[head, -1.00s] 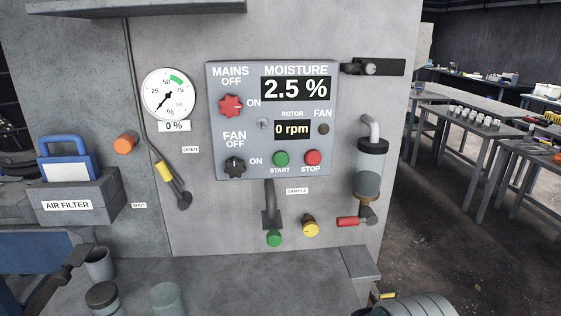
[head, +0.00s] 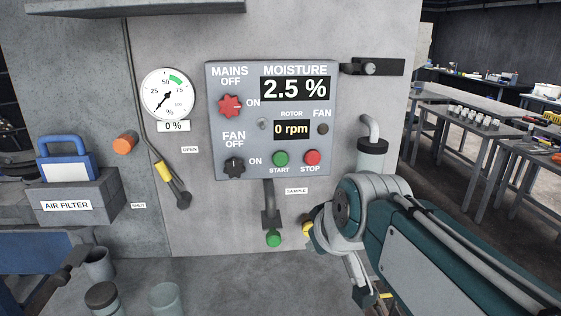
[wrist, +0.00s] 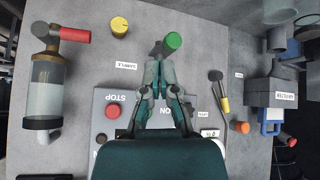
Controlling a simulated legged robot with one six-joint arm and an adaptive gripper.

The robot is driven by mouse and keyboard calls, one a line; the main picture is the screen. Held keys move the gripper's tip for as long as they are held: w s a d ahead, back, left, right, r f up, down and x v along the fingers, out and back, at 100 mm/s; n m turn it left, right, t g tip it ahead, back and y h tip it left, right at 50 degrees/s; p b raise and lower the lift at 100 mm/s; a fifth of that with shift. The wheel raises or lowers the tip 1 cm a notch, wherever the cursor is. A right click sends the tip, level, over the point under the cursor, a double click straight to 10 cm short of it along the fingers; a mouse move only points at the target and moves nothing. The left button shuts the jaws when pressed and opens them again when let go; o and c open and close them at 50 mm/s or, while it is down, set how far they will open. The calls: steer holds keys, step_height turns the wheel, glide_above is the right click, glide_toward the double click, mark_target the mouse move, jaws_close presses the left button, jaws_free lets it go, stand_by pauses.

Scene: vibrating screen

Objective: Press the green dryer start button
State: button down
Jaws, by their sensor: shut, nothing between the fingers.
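The green START button (head: 280,159) sits on the grey control panel (head: 219,115) in the head view, left of the red STOP button (head: 312,158). In the wrist view the panel (wrist: 101,127) appears upside down, with the STOP button (wrist: 113,110) clear of my fingers. The START button does not show there, apparently hidden behind my gripper. My gripper (wrist: 160,67) is shut and empty, its tips just below the green knob (wrist: 173,40) in that picture. I cannot tell whether they touch anything. In the head view my arm reaches in from the lower right; my fingertips cannot be made out.
The green knob (head: 274,239) hangs below the panel, near a yellow knob (head: 307,230) partly behind my arm. A sight glass (head: 372,146) is partly covered by my arm. The moisture display (head: 295,89) reads 2.5 % and the rotor display (head: 292,129) 0 rpm.

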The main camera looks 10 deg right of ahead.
mark_target(282, 164)
steer(key=w+a+r+n+t+y, duration=0.1)
steer(key=w+a+r+n, duration=0.2)
steer(key=w, duration=0.7)
step_height(282, 164, up, 3)
steer(key=shift+a+f, duration=0.15)
steer(key=shift+a, duration=0.1)
steer(key=shift+w, duration=0.1)
steer(key=shift+w+d, duration=0.2)
steer(key=shift+w, duration=4.15)
steer(key=shift+w, duration=0.1)
steer(key=shift+w, duration=0.25)
